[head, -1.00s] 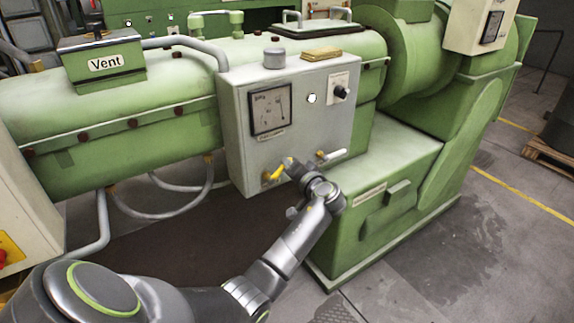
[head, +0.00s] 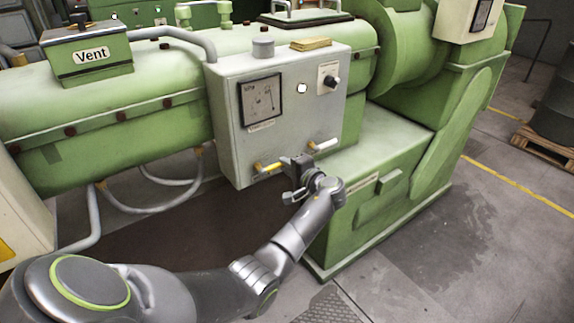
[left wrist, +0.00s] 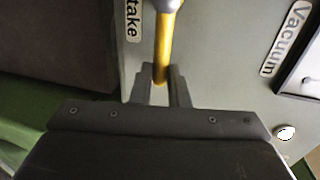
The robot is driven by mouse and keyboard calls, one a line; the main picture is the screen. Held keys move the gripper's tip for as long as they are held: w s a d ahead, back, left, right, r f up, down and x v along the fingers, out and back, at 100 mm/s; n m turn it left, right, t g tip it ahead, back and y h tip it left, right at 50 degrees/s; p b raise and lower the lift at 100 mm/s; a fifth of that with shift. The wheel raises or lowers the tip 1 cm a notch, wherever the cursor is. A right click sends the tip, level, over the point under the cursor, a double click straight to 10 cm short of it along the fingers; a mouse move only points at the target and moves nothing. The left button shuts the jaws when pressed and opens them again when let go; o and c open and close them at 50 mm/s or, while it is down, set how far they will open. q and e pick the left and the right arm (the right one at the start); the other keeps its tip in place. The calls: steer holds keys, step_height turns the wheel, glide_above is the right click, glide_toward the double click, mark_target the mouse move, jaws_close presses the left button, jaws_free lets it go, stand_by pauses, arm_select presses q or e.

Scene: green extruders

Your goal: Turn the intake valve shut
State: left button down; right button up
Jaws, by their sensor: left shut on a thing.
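The intake valve's yellow handle (head: 270,167) sits low on the front of the grey control box (head: 225,130). In the head view it points right, close to level. My left gripper (head: 290,165) is shut on the handle's free end. In the left wrist view the yellow handle (left wrist: 165,45) runs down between the two fingers (left wrist: 160,88). A partly cut-off label ending in "take" (left wrist: 132,18) is beside it. The fingers hide the handle's tip. My right gripper is not in view.
A second, pale-tipped handle (head: 322,146) is just right of my gripper on the same box. A gauge (head: 260,100) and a knob (head: 331,82) are above. The green machine base (head: 375,190) is close to the right of my arm. Open floor lies in front.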

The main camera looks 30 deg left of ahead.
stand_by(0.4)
arm_select(q)
steer(key=c, duration=1.4)
jaws_free()
steer(key=shift+f, duration=0.1)
steer(key=b+v, duration=0.4)
steer(key=v, duration=1.3)
steer(key=shift+s+d, duration=0.1)
steer(key=shift+d, duration=0.05)
